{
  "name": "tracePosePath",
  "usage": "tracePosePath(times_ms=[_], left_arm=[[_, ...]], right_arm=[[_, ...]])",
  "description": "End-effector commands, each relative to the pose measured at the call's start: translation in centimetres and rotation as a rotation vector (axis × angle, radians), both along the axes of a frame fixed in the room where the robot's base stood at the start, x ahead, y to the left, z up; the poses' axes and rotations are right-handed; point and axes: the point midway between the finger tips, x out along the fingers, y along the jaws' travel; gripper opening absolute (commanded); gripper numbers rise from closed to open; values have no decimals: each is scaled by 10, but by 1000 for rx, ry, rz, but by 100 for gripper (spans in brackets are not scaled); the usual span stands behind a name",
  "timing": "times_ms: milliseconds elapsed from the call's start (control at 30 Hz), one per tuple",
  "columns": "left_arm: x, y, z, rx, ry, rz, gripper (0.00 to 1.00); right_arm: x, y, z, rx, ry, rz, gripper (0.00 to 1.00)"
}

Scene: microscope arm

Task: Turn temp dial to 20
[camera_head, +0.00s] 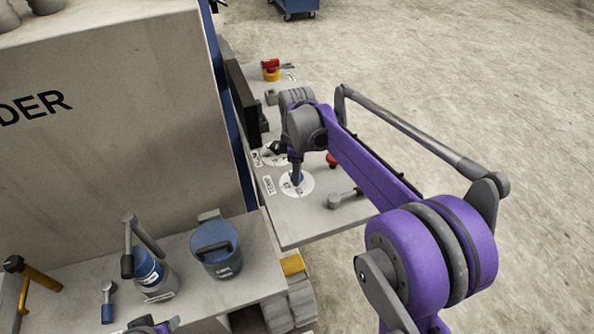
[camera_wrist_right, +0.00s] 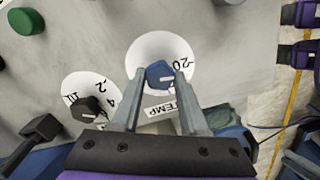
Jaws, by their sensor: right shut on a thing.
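The temp dial is a white disc (camera_head: 305,188) with a blue knob (camera_wrist_right: 159,73) in its centre. The disc also shows in the right wrist view (camera_wrist_right: 150,45), with the number 20 on its right side and a TEMP label beside it. My right gripper (camera_wrist_right: 159,78) is shut on the blue knob, one finger on each side. In the head view my right gripper (camera_head: 297,178) comes down over the dial. A light mark shows on the knob, but its exact reading is unclear. A purple and dark part of my left arm shows at the bottom edge; its fingers cannot be made out.
A second dial (camera_wrist_right: 92,105) with a black knob sits beside the temp dial. A dark screen (camera_head: 243,100), a red and yellow button (camera_head: 271,70) and a grey lever (camera_head: 345,198) are on the panel.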

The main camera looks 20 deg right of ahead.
Motion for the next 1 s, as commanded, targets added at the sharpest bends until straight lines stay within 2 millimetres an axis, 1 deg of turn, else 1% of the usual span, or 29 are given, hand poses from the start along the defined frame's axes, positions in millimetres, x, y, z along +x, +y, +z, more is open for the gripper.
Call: tracePosePath(times_ms=[533,567,700,733,1000], left_arm=[[0,0,0,0,0,0,50],[0,0,0,0,0,0,50],[0,0,0,0,0,0,50],[0,0,0,0,0,0,50],[0,0,0,0,0,0,50]], right_arm=[[0,0,0,0,-1,29,0],[0,0,0,0,-1,29,45],[0,0,0,0,-1,28,70],[0,0,0,0,-1,28,74],[0,0,1,0,0,27,74]])
